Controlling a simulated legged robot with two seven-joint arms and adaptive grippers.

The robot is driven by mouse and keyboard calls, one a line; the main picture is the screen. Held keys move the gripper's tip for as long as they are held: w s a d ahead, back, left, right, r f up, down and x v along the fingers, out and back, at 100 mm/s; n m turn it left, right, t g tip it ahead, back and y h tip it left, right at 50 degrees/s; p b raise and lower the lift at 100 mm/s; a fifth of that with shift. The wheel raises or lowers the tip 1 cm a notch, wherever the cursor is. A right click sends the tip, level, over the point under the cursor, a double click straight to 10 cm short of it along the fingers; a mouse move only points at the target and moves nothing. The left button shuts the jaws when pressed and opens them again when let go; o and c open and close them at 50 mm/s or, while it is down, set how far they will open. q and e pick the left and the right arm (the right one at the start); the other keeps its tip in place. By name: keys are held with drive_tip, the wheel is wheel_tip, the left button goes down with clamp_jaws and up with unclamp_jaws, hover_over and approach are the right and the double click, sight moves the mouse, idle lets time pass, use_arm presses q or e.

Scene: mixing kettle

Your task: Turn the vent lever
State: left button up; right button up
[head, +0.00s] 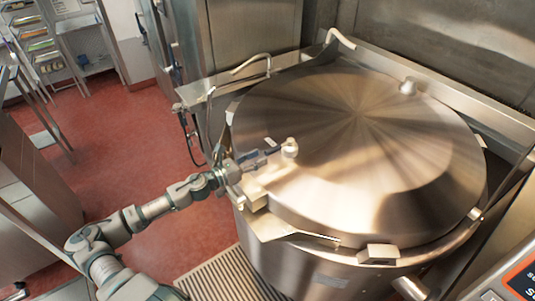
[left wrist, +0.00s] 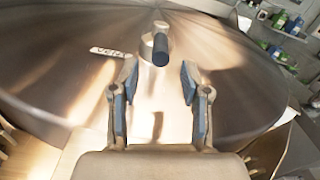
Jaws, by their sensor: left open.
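The vent lever (head: 290,148) is a small pale post with a dark-tipped handle on the kettle's lid (head: 350,130). In the left wrist view the lever (left wrist: 160,48) stands straight ahead, its dark tip pointing toward me. My left gripper (head: 272,150) reaches in from the left over the lid's edge. In the left wrist view its two fingers (left wrist: 157,85) are spread apart, with nothing between them. The lever is just beyond the fingertips and appears untouched. My right gripper is not in view.
The large steel kettle (head: 290,250) fills the middle and right, its round lid closed. A bent pipe (head: 252,62) stands at the back left. A floor grate (head: 225,275) lies in front. A control panel (head: 522,275) is at the lower right. Red floor (head: 125,125) is open at left.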

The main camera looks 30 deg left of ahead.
sight(264, 154)
use_arm(q)
drive_tip(key=p+x, duration=0.1)
drive_tip(key=x, duration=0.2)
drive_tip(key=shift+w+r, duration=0.15)
drive_tip(key=shift+w+d, duration=0.35)
drive_tip(key=shift+w, duration=0.25)
drive_tip(key=shift+c, duration=0.2)
clamp_jaws()
